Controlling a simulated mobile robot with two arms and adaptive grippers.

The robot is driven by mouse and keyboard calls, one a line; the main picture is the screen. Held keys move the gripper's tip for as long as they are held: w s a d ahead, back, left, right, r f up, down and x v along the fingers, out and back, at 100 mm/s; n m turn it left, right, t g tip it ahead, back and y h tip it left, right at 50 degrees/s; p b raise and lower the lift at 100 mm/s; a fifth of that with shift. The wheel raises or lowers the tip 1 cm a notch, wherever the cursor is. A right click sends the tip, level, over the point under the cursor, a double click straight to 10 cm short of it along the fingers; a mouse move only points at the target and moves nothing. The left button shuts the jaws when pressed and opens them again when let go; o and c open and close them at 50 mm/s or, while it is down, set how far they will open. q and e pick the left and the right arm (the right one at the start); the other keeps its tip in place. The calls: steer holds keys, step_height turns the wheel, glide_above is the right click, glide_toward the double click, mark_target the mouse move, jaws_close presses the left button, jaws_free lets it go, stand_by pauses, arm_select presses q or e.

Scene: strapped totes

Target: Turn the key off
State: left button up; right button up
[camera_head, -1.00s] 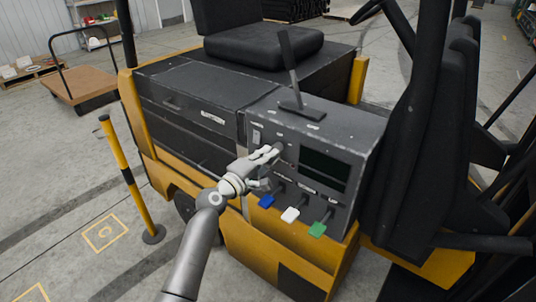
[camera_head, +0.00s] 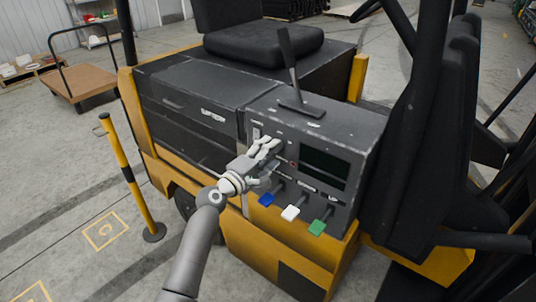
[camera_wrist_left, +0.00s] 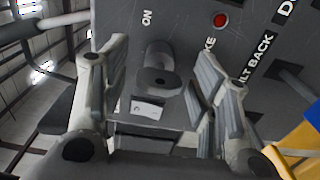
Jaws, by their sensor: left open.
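The key switch (camera_wrist_left: 160,80) is a dark round knob on the grey control panel, close to the word ON in the left wrist view. My left gripper (camera_head: 268,150) is at the panel of the forklift (camera_head: 300,115) in the head view. In the left wrist view my left gripper (camera_wrist_left: 160,95) is open, with one finger on each side of the key switch and gaps between. In the head view the fingers hide the switch. My right gripper is not in view.
A red button (camera_wrist_left: 221,20) sits beside the switch. Blue (camera_head: 267,199), white (camera_head: 290,214) and green (camera_head: 317,228) lever handles stick out below the panel. A black lever (camera_head: 290,70) stands on top. A yellow-black post (camera_head: 128,180) stands at left.

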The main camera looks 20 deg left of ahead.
arm_select(q)
steer(key=shift+s+a, duration=0.1)
steer(key=v, duration=1.2)
